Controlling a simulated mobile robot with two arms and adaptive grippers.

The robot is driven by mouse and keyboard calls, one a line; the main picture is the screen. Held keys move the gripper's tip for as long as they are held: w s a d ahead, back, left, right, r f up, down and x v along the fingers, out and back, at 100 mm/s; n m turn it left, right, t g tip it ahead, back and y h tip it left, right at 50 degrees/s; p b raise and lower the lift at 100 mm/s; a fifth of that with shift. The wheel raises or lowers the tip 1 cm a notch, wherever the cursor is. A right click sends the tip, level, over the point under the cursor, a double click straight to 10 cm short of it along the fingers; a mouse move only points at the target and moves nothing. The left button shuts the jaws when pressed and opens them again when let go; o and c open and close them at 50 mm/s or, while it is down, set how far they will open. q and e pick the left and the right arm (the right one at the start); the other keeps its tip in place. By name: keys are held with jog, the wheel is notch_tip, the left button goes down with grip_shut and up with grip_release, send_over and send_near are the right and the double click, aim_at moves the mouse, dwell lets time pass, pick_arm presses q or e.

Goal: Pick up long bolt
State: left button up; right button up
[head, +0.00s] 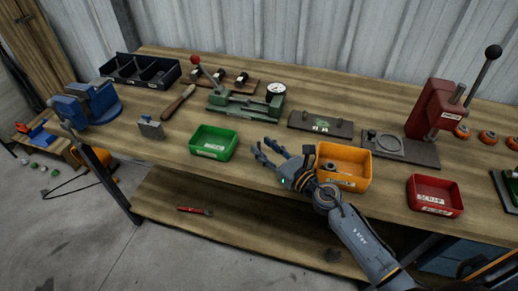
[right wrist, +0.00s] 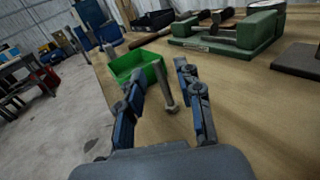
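A long grey bolt (right wrist: 165,88) stands upright or nearly so in the right wrist view, just in front of the green bin. My right gripper (right wrist: 158,88) is open, with one finger on each side of the bolt. A gap shows between the bolt and the right-hand finger; whether the left-hand finger touches it I cannot tell. In the head view my right gripper (head: 264,149) is over the bench's front part, between the green bin (head: 213,142) and the orange bin (head: 343,166). I cannot make out the bolt there. My left gripper is not in view.
Behind stand a green fixture with a dial gauge (head: 275,90) and a dark flat plate (head: 320,124). A red scrap bin (head: 434,195) and a red press (head: 430,108) are at right. A blue vise (head: 88,104) is at left. Bare wood lies around the gripper.

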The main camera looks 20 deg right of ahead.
jog(key=x, duration=0.3)
jog(key=shift+s, duration=0.1)
grip_shut()
